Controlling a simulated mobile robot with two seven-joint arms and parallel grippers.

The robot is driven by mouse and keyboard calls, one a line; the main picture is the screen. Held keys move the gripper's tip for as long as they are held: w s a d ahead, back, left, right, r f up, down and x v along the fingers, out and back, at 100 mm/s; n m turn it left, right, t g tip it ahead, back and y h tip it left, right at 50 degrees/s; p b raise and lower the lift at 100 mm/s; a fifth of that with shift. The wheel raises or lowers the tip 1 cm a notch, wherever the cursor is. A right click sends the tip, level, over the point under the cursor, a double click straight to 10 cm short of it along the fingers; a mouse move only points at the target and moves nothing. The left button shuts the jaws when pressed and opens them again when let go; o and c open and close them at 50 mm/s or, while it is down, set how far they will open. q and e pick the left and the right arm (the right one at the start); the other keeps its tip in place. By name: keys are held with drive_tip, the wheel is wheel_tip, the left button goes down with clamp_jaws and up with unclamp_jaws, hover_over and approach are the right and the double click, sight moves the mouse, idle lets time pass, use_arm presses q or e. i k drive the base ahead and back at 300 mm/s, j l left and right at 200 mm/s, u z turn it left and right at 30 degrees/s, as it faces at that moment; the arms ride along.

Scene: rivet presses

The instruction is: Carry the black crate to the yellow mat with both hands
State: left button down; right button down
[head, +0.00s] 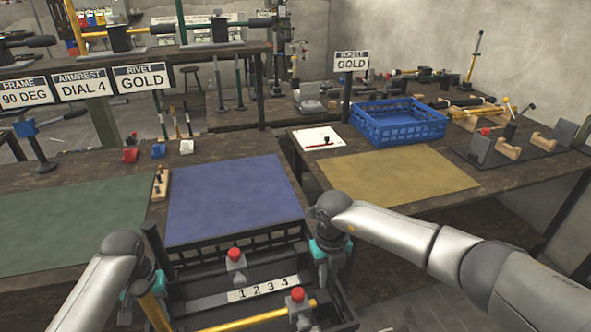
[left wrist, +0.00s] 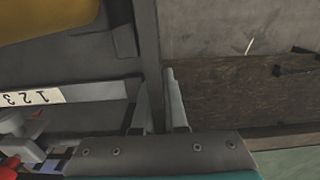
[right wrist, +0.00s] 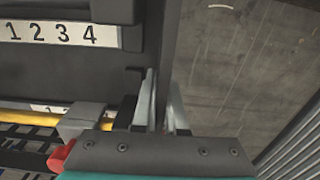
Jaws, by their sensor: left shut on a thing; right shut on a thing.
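The black crate (head: 205,253) is at the bottom of the head view, in front of the table edge by the blue mat. It holds red-topped clamps, yellow bars and a strip marked 1 2 3 4 (head: 263,289). My left gripper (left wrist: 158,108) is shut on the crate's left wall. My right gripper (right wrist: 162,105) is shut on its right wall; in the head view it (head: 325,262) is at the crate's right side. The yellow mat (head: 397,177) lies bare on the right table, beyond my right forearm.
A blue mat (head: 235,195) and a green mat (head: 75,225) lie on the left table. A blue basket (head: 398,122) and a white sheet (head: 318,138) are behind the yellow mat. A rack with wooden blocks (head: 508,151) stands to its right. A gap separates the tables.

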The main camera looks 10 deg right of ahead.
sight(396, 172)
drive_tip(key=l, duration=2.55)
drive_tip(key=i+l, duration=0.1)
drive_tip(key=l, duration=0.15)
drive_tip(key=i+l, duration=0.1)
drive_tip(key=l, duration=0.15)
drive_tip(key=i, duration=1.2)
